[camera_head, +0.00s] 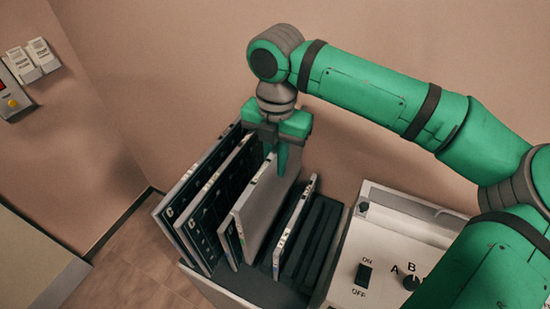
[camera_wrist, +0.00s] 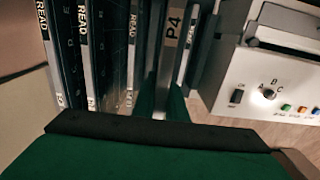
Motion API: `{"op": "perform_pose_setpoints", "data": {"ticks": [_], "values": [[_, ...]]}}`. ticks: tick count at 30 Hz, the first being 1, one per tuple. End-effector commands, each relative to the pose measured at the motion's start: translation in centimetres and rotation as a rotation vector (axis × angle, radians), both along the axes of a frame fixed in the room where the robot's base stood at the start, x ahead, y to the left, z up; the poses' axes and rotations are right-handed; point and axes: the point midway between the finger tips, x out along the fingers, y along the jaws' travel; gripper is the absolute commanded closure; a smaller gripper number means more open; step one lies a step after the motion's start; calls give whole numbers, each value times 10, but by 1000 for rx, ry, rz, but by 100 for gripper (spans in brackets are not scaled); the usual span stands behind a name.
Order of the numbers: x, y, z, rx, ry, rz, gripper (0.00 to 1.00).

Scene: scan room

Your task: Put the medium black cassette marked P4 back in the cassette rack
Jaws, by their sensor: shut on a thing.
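My gripper (camera_head: 277,152) points down over the cassette rack (camera_head: 268,290) in the head view. Its fingers also show in the wrist view (camera_wrist: 165,102), shut on the upright cassette marked P4 (camera_wrist: 172,28). In the head view this cassette (camera_head: 263,212) stands among the others with its pale side facing right. Its lower edge is hidden, so I cannot tell whether it rests on the rack floor.
Larger cassettes (camera_head: 202,205) marked READ stand left of P4, with another READ cassette (camera_wrist: 133,45) close beside it. A smaller cassette (camera_head: 296,225) stands on its right. Empty slots (camera_head: 318,240) lie farther right. A white control box (camera_head: 385,240) adjoins the rack; a wall is behind.

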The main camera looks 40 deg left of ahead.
Motion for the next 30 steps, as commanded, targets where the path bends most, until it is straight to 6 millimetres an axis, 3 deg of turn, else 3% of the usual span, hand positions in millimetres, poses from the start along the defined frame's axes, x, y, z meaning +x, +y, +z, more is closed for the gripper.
{"op": "perform_pose_setpoints", "data": {"ticks": [15,30], "values": [[1,0,-40,0,-2,-2,100],[0,0,-46,2,-1,-1,100]]}}
